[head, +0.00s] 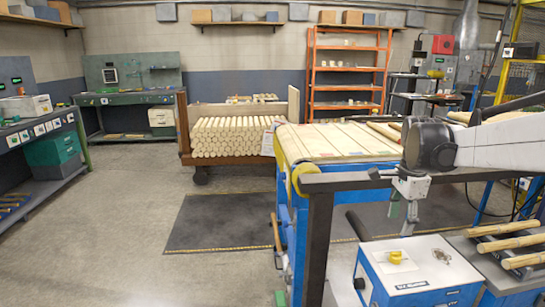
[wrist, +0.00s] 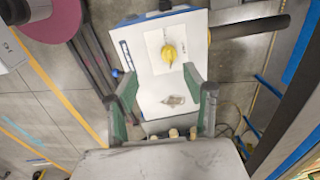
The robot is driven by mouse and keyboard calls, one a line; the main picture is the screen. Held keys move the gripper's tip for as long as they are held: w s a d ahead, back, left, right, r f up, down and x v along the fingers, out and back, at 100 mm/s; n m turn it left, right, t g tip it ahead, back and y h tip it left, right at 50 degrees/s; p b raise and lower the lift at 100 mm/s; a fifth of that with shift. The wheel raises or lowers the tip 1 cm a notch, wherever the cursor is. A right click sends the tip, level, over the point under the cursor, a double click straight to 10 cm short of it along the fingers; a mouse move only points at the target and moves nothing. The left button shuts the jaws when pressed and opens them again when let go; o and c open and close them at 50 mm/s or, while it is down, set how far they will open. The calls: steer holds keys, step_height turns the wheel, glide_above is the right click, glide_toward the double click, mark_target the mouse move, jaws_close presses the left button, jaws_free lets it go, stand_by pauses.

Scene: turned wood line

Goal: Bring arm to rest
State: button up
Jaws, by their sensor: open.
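My gripper (head: 411,212) hangs from my arm on the right of the head view, above the blue cabinet with a white top (head: 420,268). In the wrist view its two green-padded fingers (wrist: 161,74) are spread apart with nothing held between them. The white top (wrist: 143,84) shows below and between the fingers. A yellow object (head: 395,257) lies on a pale sheet there, also seen in the wrist view (wrist: 169,53). A small metal piece (head: 441,256) lies beside it, between the fingers as seen from the wrist (wrist: 174,100).
A blue-framed conveyor (head: 335,142) with wooden slats and a dark rail stands behind my gripper. Turned wood rods (head: 508,242) lie on a rack at the right. A cart of stacked rods (head: 235,137) stands farther back. The floor at left (head: 130,220) is clear.

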steer(key=s+a+r+n+t, duration=0.35)
steer(key=s+a+n, duration=0.6)
steer(key=s, duration=0.35)
steer(key=s+a+f+n+t+p, duration=0.1)
steer(key=s+a+n, duration=0.2)
steer(key=s+n, duration=0.1)
steer(key=s+a+f+n+t+p, duration=0.1)
steer(key=s+a+f+n+t, duration=0.1)
steer(key=s, duration=0.5)
steer(key=shift+s+a+f+n, duration=0.25)
steer(key=shift+a+n, duration=0.3)
steer(key=shift+n, duration=0.5)
